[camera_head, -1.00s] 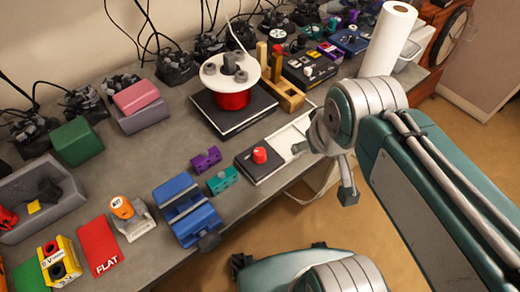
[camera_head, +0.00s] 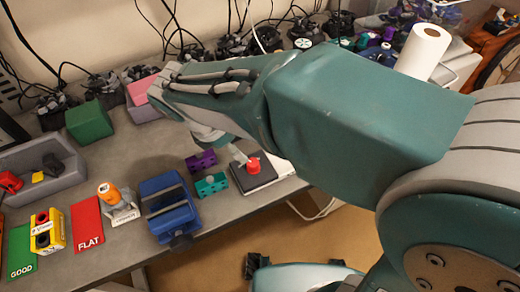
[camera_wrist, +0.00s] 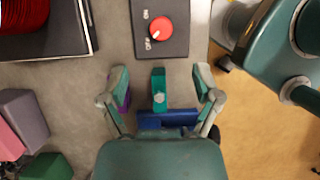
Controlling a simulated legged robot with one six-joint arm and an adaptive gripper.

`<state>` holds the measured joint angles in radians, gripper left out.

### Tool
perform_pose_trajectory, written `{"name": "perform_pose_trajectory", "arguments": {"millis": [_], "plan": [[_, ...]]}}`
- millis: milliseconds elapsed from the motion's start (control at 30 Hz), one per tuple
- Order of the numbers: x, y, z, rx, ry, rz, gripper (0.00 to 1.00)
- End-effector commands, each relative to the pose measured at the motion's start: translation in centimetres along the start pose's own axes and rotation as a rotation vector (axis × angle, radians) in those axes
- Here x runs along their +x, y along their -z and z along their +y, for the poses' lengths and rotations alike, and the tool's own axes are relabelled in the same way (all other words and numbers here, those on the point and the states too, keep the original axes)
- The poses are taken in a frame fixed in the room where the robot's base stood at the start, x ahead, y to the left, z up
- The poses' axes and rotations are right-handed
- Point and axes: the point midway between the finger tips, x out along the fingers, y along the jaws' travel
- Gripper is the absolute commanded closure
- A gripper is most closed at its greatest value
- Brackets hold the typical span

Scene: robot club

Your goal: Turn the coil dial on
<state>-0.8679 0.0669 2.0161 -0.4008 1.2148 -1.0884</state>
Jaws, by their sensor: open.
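The coil dial (camera_wrist: 161,29) is a round red knob on a dark box (camera_wrist: 173,48), near the top of the wrist view. Its white mark points to the lower left, toward one of two small labels that I cannot read surely. In the head view, the red dial (camera_head: 253,164) stands on its box (camera_head: 262,182) near the bench edge. My gripper (camera_wrist: 160,78) is open and empty, its two fingers spread wide. In the wrist picture the fingertips lie below the dial, apart from it. My arm hides most of the gripper in the head view.
A teal block (camera_wrist: 159,90) shows between my fingers in the wrist view, with a blue vise (camera_wrist: 167,118) below. The red coil (camera_wrist: 22,15) is at upper left. A purple block (camera_head: 201,160) lies left of the dial box. Floor lies beyond the bench edge.

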Motion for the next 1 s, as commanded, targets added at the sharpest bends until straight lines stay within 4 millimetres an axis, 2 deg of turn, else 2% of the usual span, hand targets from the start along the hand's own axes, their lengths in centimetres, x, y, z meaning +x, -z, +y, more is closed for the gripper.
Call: {"name": "perform_pose_trajectory", "arguments": {"millis": [300, 500, 700, 933, 967, 1000], "plan": [[5.7, -0.1, -0.1, 0.005, 0.006, 0.0, 0.19], [8.8, -0.2, -0.2, 0.005, 0.005, 0.001, 0.19], [10.1, -0.1, -0.1, 0.007, 0.001, 0.003, 0.19], [10.1, -0.1, -0.1, 0.006, 0.001, 0.003, 0.19], [10.1, -0.1, -0.1, 0.006, 0.001, 0.003, 0.27], [10.1, -0.1, -0.1, 0.006, 0.001, 0.002, 0.45]]}}
